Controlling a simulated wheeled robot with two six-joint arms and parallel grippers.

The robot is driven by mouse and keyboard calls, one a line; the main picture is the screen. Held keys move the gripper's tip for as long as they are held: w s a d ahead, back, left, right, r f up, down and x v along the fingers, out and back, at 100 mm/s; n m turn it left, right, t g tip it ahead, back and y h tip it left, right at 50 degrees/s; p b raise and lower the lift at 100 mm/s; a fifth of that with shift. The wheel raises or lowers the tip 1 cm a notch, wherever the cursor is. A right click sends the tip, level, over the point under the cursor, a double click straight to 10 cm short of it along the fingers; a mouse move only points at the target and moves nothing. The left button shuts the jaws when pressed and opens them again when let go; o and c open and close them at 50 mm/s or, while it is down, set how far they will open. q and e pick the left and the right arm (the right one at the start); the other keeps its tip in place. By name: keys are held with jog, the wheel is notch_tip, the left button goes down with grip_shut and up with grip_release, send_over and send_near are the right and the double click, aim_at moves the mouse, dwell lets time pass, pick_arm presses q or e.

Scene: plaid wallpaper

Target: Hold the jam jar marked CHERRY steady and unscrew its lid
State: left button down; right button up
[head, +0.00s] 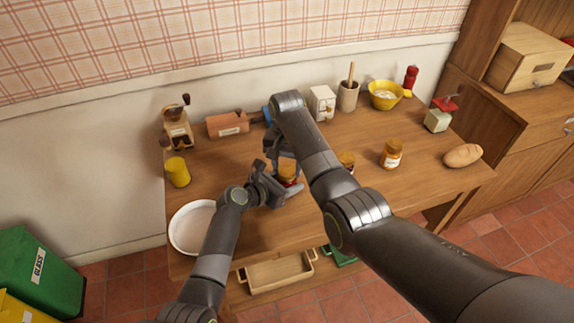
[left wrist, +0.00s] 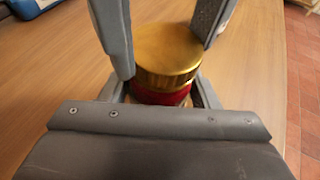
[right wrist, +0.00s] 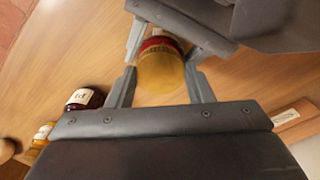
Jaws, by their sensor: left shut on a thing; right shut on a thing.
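A jam jar with a gold lid and dark red contents (head: 289,182) stands on the wooden table; its label is not readable. My left gripper (head: 274,185) is shut around the red body, seen below the lid in the left wrist view (left wrist: 162,97). My right gripper (right wrist: 160,88) comes from above, its fingers shut on either side of the gold lid (right wrist: 160,70). The lid also shows from above in the left wrist view (left wrist: 168,50) and sits on the jar. My right arm hides part of the table in the head view.
A dark jar with a white label (right wrist: 86,97) and an amber jar (head: 391,154) stand to the right, near a bread loaf (head: 463,155). A white bowl (head: 192,227) is at the left front.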

jog(key=n, duration=1.4)
jog(key=shift+r, duration=0.1)
jog(key=n, duration=1.5)
jog(key=shift+w+r, duration=0.1)
jog(key=shift+r, duration=0.1)
jog(key=shift+r, duration=0.95)
